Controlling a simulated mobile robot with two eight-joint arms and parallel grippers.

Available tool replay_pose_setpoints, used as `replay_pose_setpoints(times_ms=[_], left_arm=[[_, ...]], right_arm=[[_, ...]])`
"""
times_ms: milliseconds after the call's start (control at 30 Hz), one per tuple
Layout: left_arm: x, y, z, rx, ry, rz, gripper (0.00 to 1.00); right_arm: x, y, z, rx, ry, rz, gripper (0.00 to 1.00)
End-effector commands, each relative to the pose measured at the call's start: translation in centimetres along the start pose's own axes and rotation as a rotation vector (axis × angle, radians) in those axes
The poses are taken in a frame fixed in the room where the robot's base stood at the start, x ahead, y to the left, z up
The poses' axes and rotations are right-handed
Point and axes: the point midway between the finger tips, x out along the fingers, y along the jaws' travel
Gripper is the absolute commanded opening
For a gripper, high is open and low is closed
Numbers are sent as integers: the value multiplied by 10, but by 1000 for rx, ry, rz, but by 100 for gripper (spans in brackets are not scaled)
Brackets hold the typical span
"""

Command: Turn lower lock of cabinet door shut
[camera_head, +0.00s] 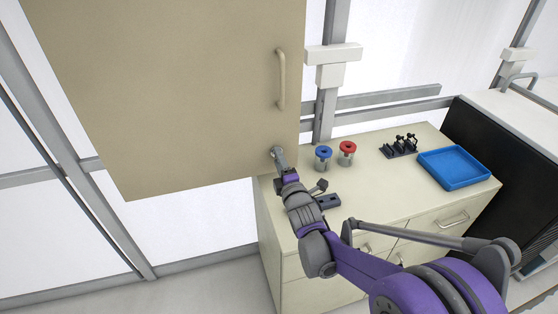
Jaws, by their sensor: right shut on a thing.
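The beige cabinet door (185,90) hangs at the upper left and looks closed, with a long vertical handle (282,80) near its right edge. The lower lock (276,152) is a small metal piece near the door's lower right corner. My right gripper (281,160) is at this lock and shut on it; its fingers hide most of it, so I cannot tell the lock's turn angle. My right arm reaches up to it from the lower right. My left gripper is not in view.
Below and right of the door is a beige counter (390,185) with drawers. On it stand a blue-lidded pot (323,153), a red-lidded pot (347,148), a black rack (398,147) and a blue tray (453,168). A dark-fronted bench stands at the right.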

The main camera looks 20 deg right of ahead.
Motion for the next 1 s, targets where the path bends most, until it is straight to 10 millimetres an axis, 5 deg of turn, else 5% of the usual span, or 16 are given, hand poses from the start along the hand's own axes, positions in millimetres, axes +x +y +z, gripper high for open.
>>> replay_pose_setpoints(times_ms=[167, 567, 1000], left_arm=[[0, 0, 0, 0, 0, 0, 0], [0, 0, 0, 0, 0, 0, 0], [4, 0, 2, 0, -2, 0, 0]], right_arm=[[0, 0, 0, -1, 0, 0, 76], [-7, 0, 0, 0, 0, 0, 78], [-88, 0, 0, -1, 0, 0, 78]])
